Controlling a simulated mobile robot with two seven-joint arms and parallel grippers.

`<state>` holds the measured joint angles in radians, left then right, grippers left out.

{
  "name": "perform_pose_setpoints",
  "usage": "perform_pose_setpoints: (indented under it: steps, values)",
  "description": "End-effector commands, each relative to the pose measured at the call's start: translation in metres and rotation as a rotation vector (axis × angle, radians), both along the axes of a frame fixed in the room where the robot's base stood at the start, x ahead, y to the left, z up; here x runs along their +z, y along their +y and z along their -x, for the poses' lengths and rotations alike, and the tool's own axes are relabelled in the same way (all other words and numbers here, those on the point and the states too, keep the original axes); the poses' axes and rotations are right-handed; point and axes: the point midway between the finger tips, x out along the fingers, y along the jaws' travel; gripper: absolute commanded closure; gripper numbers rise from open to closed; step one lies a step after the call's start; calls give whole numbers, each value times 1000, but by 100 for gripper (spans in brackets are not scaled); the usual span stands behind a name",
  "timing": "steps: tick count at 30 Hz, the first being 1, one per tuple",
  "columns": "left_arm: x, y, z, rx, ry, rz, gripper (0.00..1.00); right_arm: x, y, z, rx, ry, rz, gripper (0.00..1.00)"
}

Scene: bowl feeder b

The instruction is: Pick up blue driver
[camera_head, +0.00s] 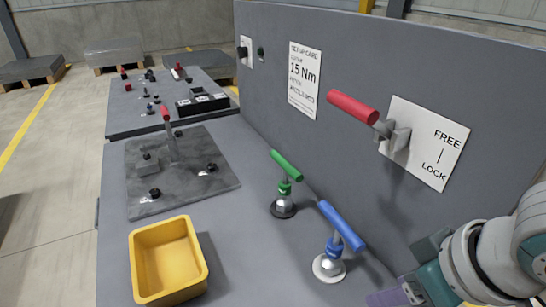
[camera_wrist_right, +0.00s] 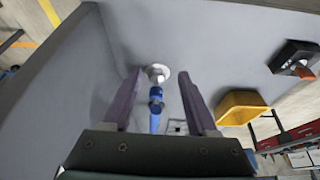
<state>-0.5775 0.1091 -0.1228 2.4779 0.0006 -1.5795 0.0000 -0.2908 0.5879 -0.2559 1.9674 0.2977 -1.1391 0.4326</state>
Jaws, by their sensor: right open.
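The blue driver (camera_head: 341,227) stands upright in a round silver holder (camera_head: 328,268) on the grey bench, its T-shaped handle on top. My right gripper (camera_head: 388,297) is at the lower right of the head view, partly cut off by the frame, to the right of the driver and apart from it. In the right wrist view, the right gripper (camera_wrist_right: 158,76) has its two purple fingers spread wide. The blue driver (camera_wrist_right: 156,106) appears between them there, with nothing gripped. My left gripper is not in view.
A green driver (camera_head: 286,166) stands behind the blue one. A yellow bin (camera_head: 137,270) sits at the front left. A fixture plate (camera_head: 215,187) with a red-handled tool (camera_head: 166,115) lies behind it. A red lever (camera_head: 352,106) juts from the upright panel (camera_head: 300,30) at the right.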

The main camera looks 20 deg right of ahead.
Motion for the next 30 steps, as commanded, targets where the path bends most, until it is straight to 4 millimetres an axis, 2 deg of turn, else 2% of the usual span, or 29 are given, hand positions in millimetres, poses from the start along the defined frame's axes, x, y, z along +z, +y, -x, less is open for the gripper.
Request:
perform_pose_setpoints:
  steps: [5,13,20,30]
  values:
    - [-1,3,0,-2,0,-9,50,-2,-1,-17,-6,-4,-1,42]
    - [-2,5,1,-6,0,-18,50,-1,0,-63,-5,-4,0,42]
    - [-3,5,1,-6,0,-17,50,-2,0,-79,-4,-1,0,42]
    - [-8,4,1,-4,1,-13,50,-5,2,-123,-4,1,-1,42]
